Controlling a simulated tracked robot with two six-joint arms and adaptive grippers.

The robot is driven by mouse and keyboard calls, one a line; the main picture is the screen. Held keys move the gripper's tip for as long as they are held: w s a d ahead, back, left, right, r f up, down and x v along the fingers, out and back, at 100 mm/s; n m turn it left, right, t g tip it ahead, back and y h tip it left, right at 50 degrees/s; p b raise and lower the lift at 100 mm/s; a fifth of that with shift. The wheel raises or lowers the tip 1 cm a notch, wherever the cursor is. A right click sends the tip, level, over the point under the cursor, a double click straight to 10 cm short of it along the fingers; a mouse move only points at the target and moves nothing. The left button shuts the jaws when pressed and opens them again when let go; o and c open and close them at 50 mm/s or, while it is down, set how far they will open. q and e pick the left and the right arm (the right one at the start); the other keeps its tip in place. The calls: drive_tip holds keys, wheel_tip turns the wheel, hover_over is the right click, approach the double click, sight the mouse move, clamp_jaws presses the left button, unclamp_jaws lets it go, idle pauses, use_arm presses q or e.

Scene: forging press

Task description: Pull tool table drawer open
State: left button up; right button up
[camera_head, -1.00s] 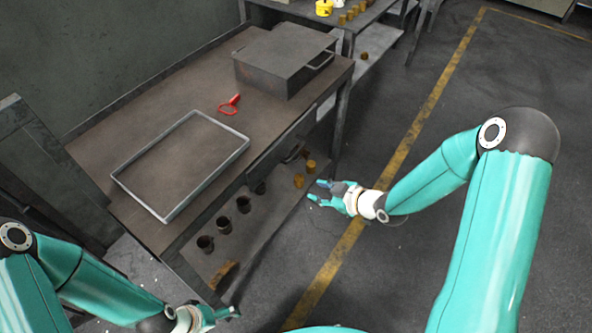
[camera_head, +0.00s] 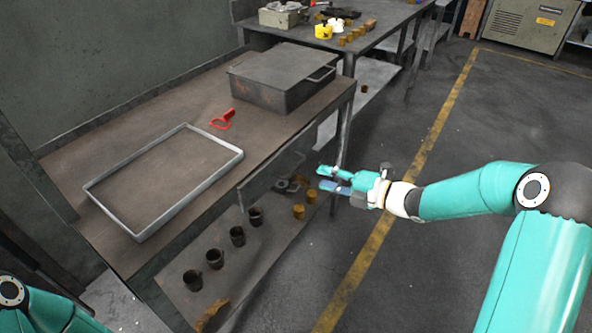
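The tool table (camera_head: 75,190) stands at the left with a brown worktop. A dark grey panel (camera_head: 278,165) under its right front edge looks like the drawer front. I cannot make out a handle or tell whether it stands out from the table. My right gripper (camera_head: 322,179) is to the right of this panel, beside the table's front leg. Its two fingers point left, with a gap between them and nothing visible held. It appears apart from the panel. My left gripper is out of view; only part of my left arm shows at the bottom left corner.
Dark cups (camera_head: 237,236) and yellowish cylinders (camera_head: 299,211) stand on the lower shelf. Another table (camera_head: 378,38) is behind.

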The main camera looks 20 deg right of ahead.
sight(295, 168)
drive_tip(key=x, duration=1)
drive_tip(key=shift+a, duration=0.1)
clamp_jaws()
